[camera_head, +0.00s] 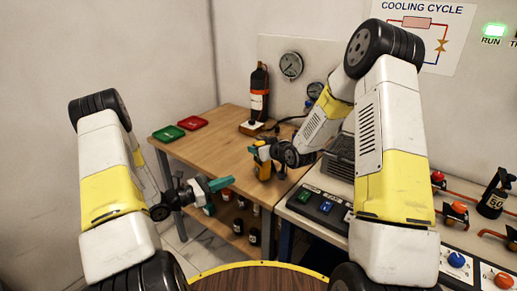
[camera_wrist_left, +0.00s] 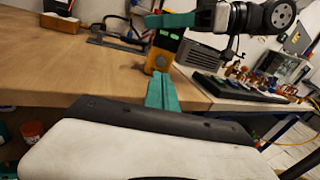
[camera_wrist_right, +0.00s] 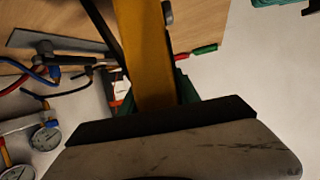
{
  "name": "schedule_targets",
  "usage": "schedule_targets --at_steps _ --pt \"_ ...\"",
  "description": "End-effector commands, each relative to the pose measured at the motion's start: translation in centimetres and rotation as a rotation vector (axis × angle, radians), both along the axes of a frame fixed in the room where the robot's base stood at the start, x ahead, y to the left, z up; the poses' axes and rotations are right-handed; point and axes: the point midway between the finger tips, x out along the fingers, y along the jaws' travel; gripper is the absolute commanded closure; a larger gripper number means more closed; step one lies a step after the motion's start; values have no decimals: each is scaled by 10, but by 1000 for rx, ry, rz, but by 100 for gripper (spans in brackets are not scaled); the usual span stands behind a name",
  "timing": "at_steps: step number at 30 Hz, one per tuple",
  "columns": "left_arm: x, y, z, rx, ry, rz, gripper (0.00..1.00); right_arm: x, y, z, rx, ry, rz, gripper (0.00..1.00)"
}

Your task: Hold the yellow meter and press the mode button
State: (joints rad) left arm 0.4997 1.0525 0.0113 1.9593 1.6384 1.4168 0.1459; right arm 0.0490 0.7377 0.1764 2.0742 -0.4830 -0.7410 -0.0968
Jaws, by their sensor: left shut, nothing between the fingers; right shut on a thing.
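The yellow meter (camera_head: 265,171) is upright at the table's right front part; it also shows in the left wrist view (camera_wrist_left: 161,57). My right gripper (camera_head: 261,151) is shut on its upper part. In the right wrist view the meter (camera_wrist_right: 146,55) fills the space ahead of the palm. I cannot tell whether its base touches the table. My left gripper (camera_head: 226,183) is shut and empty, with teal fingers, left of the meter and in front of the table edge. Its fingertips (camera_wrist_left: 161,78) point toward the meter, apart from it. The mode button is not discernible.
The wooden table (camera_head: 215,137) holds a green tray (camera_head: 168,134), a red tray (camera_head: 193,123) and a black bottle (camera_head: 259,95). A box with green and blue buttons (camera_head: 318,204) stands right of it. Bottles sit on the shelf below. The table's middle is clear.

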Motion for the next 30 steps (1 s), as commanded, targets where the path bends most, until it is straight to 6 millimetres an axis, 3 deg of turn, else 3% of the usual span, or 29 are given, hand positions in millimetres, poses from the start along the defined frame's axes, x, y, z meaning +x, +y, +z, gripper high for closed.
schedule_targets --at_steps 20,25,30 --pt "-2 -1 -3 -19 2 14 100 0 0 0 0 0 0 100" --pt "-11 -11 -15 -144 -4 128 100 0 0 0 0 0 0 100" --pt "-16 -15 -19 -317 -20 351 100 0 0 0 0 0 0 100"
